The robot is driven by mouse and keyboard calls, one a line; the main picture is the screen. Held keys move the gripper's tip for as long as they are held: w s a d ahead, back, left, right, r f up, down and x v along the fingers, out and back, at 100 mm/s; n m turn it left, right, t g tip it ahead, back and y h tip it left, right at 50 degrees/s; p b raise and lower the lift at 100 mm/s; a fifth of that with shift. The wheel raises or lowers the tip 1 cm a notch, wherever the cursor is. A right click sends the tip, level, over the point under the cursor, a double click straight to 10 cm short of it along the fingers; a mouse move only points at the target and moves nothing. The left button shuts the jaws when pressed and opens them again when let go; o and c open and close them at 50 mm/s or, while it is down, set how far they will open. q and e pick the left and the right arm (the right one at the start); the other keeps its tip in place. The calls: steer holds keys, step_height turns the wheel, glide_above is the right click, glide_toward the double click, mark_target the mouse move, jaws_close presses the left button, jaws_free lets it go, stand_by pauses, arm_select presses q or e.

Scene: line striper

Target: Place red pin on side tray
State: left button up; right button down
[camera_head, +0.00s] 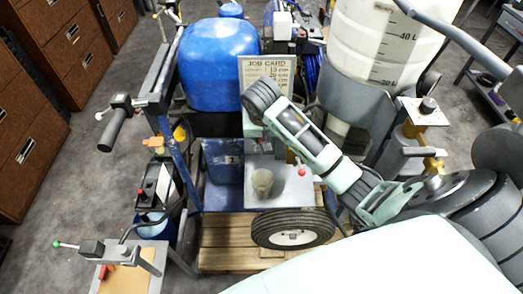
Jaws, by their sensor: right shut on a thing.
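My right arm comes in from the right and bends in front of the job card (284,68). My right gripper (298,159) is mostly hidden behind its own arm link. A small red-topped piece, which looks like the red pin (301,170), shows just under that link, above a grey plate. The gripper is shut on it as far as I can see; the fingertips are not clear. A small tray with a tan mat (126,280) at the lower left looks like the side tray. A red piece (103,271) is on it. My left gripper is not in view.
The striper machine fills the middle, with a blue tank (218,65), a white tank (385,45) and a black wheel (293,229) by a wooden pallet (225,235). A handlebar grip (113,130) sticks out left. Brown cabinets (30,130) stand at the left; floor between is clear.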

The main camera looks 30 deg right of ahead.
mark_target(261, 154)
step_height(261, 154, down, 7)
steer(key=shift+f+p, duration=0.1)
steer(key=shift+p, duration=0.65)
steer(key=shift+w+d+f+p, duration=0.1)
steer(key=shift+w+f+p, duration=0.05)
steer(key=shift+f+p, duration=0.35)
steer(key=shift+f, duration=0.2)
steer(key=c, duration=1.8)
jaws_free()
steer(key=shift+f, duration=0.1)
steer(key=shift+o, duration=0.2)
